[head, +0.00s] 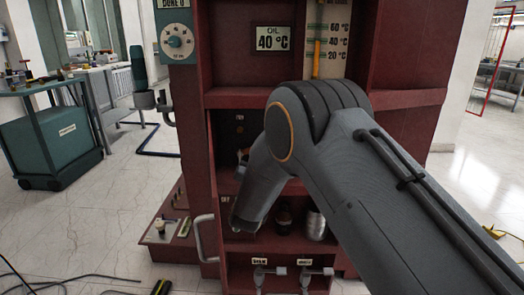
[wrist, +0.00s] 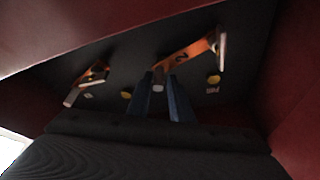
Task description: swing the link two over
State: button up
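In the wrist view an orange link marked 2 (wrist: 185,50) lies slanted across a dark panel, with a pale bar-shaped handle (wrist: 222,50) at its right end. My gripper (wrist: 160,78) points at the link's lower left end, its two blue-grey fingers apart. A small grey peg or pivot (wrist: 158,80) shows between the fingertips; I cannot tell whether they touch it. A second orange link (wrist: 96,74) with a pale handle (wrist: 70,98) is to the left. In the head view my arm reaches into the red cabinet, and the gripper is hidden.
Red cabinet (head: 230,60) walls and shelves close in around my arm. A dark bottle (head: 283,217) and a ribbed grey cylinder (head: 315,224) are on the lower shelf. Cables (head: 70,277) lie on the floor.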

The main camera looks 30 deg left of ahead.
jog(key=shift+w+d+f, duration=0.2)
jog(key=shift+w+d, duration=0.05)
jog(key=shift+s+f, duration=0.15)
jog(key=v, duration=0.7)
jog(key=shift+s+r, duration=0.25)
jog(key=shift+s, duration=0.05)
jog(key=shift+a, duration=0.15)
